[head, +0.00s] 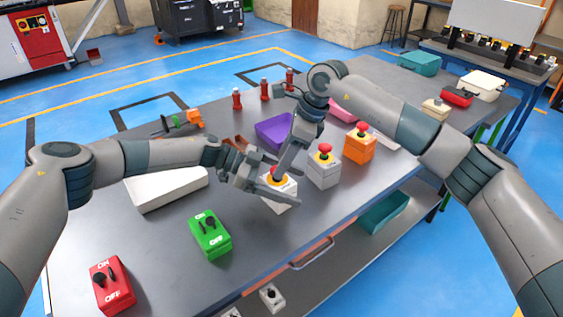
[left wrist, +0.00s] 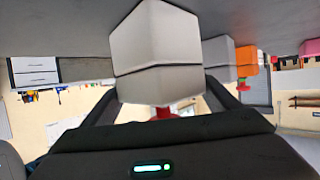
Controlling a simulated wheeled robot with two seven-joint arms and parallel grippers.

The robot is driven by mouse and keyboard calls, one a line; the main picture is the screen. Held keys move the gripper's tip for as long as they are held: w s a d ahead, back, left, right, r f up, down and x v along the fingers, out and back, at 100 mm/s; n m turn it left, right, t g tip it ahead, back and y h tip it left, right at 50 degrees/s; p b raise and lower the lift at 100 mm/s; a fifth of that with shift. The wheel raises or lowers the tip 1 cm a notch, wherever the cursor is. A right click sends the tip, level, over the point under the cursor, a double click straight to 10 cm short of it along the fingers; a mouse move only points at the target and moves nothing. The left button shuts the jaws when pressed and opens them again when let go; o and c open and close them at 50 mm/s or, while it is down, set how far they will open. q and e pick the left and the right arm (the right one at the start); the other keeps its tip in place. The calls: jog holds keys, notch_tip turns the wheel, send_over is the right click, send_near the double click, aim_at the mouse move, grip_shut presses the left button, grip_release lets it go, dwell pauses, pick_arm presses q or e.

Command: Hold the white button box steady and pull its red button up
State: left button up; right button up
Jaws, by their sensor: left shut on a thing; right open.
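The white button box (head: 281,201) stands near the middle of the table, with a yellow top and a red button (head: 276,178). In the left wrist view the white box (left wrist: 156,55) appears upside down between my finger pads, and a bit of its red button (left wrist: 163,113) shows below it. My left gripper (head: 272,187) is shut on the sides of the box. My right gripper (head: 280,170) points down from above, open, with its fingertips at the red button. The fingers partly hide the button, so contact is unclear.
A light grey box (head: 323,172) with a red button stands close on the right, then an orange one (head: 359,146). A purple bin (head: 272,133) is behind. A green switch box (head: 210,236) and a red switch box (head: 112,286) sit at front left.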

jog(key=shift+a+f, duration=0.25)
jog(key=shift+f, duration=0.3)
grip_shut()
jog(key=shift+r, duration=0.7)
grip_release()
jog(key=v, duration=1.2)
